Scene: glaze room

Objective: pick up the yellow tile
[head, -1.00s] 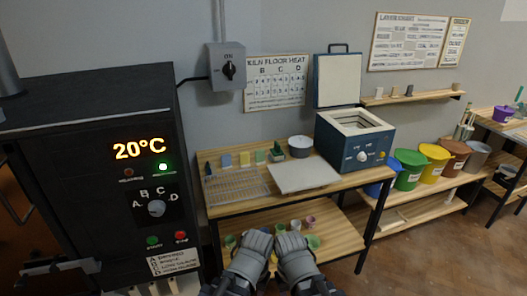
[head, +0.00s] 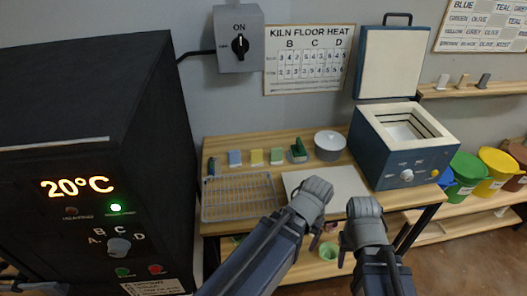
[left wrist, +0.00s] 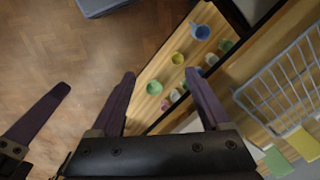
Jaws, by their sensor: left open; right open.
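The yellow tile (head: 256,157) stands at the back of the table, between a blue tile (head: 235,158) and a green tile (head: 277,156). In the left wrist view the yellow tile (left wrist: 302,143) is at the lower right, past the wire rack. My left gripper (left wrist: 161,74) is open and empty, apart from the tile, with its fingers over the floor and lower shelf. My right gripper (head: 362,212) is in front of the table in the head view, its fingers mostly hidden. What seems to be one of its fingers shows at the left of the left wrist view.
The wire rack (head: 238,199) lies in front of the tiles, with a pale board (head: 345,182) to its right. The big black kiln (head: 85,130) flanks the left. Small cups sit on the lower shelf.

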